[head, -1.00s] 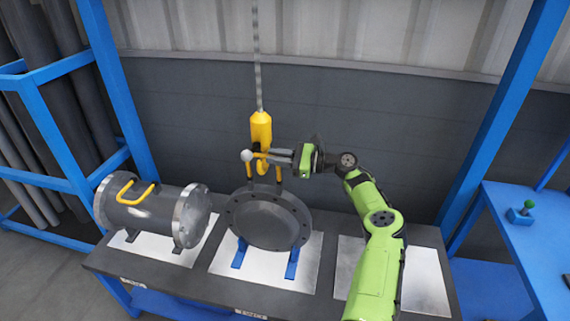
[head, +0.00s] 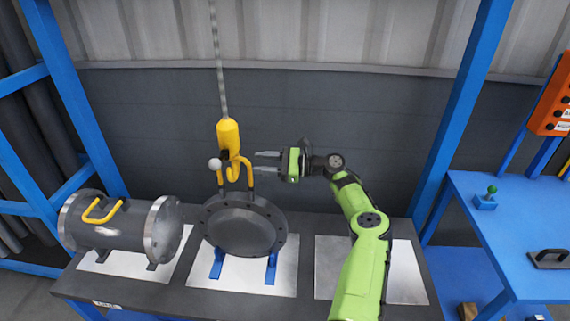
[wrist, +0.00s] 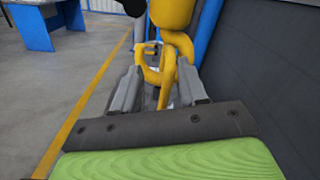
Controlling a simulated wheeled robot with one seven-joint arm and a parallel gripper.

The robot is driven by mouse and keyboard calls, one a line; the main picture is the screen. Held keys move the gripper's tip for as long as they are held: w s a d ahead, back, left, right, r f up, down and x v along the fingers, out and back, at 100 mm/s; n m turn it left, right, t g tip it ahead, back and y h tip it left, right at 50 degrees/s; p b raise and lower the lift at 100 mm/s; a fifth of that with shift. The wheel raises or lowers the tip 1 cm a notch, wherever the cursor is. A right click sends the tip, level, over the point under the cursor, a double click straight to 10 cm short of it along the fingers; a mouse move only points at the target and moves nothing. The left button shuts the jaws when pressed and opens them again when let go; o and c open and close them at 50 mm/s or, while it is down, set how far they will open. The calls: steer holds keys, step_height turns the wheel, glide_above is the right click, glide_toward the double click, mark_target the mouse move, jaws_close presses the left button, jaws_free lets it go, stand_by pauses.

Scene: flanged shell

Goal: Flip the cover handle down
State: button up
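The cover (head: 243,230) is a dark grey round plate with bolt holes, standing on blue feet. Its yellow handle (head: 250,176) points up from the top edge. A yellow hoist hook (head: 229,138) hangs at the handle; I cannot tell whether the two are engaged. My gripper (head: 257,160) is to the right of the handle, at about its upper height, with its fingers pointing left. It is open and empty, with a small gap to the handle. In the wrist view, the fingers (wrist: 158,80) are apart, and the yellow hook and handle parts overlap beyond them.
A grey flanged cylinder (head: 120,230) with a yellow handle lies on the left of the bench. A metal plate (head: 330,270) lies bare on the right. A white ball (head: 215,164) is at the hook. A blue table (head: 520,225) stands at the right.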

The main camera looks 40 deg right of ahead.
steer(key=v, duration=1.1)
